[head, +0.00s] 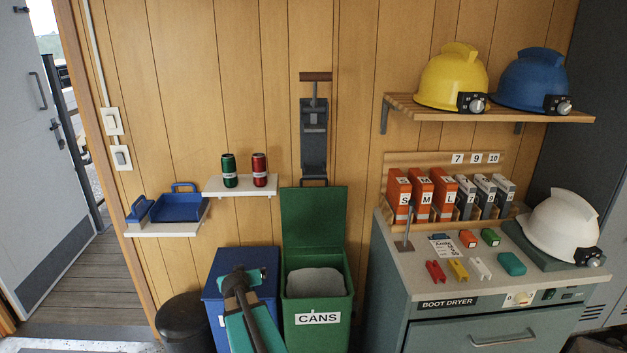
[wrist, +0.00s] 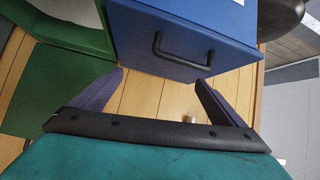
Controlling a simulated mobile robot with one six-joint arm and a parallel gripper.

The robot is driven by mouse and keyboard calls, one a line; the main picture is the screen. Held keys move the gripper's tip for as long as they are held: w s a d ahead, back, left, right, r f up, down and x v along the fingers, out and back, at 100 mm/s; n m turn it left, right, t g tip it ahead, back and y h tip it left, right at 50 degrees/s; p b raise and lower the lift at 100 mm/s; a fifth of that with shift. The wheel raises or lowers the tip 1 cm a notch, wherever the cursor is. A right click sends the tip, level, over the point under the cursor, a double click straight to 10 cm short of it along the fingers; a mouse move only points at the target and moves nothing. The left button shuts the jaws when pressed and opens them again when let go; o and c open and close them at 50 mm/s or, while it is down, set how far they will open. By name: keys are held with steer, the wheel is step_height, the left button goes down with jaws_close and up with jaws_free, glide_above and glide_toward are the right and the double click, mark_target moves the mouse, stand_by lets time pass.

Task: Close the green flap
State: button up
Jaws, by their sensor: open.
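The green flap (head: 312,217) is the raised lid of the green bin (head: 318,300) labelled CANS. It stands upright at the bin's back, against the wooden wall, and the bin's mouth is open with a grey filling inside. In the wrist view the flap (wrist: 40,90) is at the left, below part of the green bin (wrist: 65,38). My gripper (head: 243,277) is over the blue bin, left of the green bin. In the wrist view my gripper (wrist: 160,78) has its two purple fingers spread, with nothing between them, apart from the flap.
The blue bin (head: 224,270) has a shut lid with a black handle (wrist: 182,56). A white shelf (head: 240,188) with a green can (head: 229,170) and a red can (head: 260,169) is above it. A can crusher (head: 314,135) hangs above the flap. The boot dryer cabinet (head: 480,332) stands right.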

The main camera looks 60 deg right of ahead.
steer(key=s+d+r+m+t+h, duration=0.1)
steer(key=s+d+r+h, duration=0.1)
steer(key=d+r, duration=0.45)
steer(key=s+d+r+m+t+h, duration=0.1)
steer(key=s+d+r+h, duration=0.15)
steer(key=d+r, duration=0.35)
steer(key=t+h, duration=0.2)
glide_toward(313, 179)
steer(key=v, duration=0.3)
steer(key=shift+a+r, duration=0.15)
steer(key=shift+r, duration=0.05)
steer(key=shift+f+x, duration=0.2)
steer(key=shift+x, duration=6.7)
steer(key=shift+s, duration=0.1)
steer(key=c, duration=1.2)
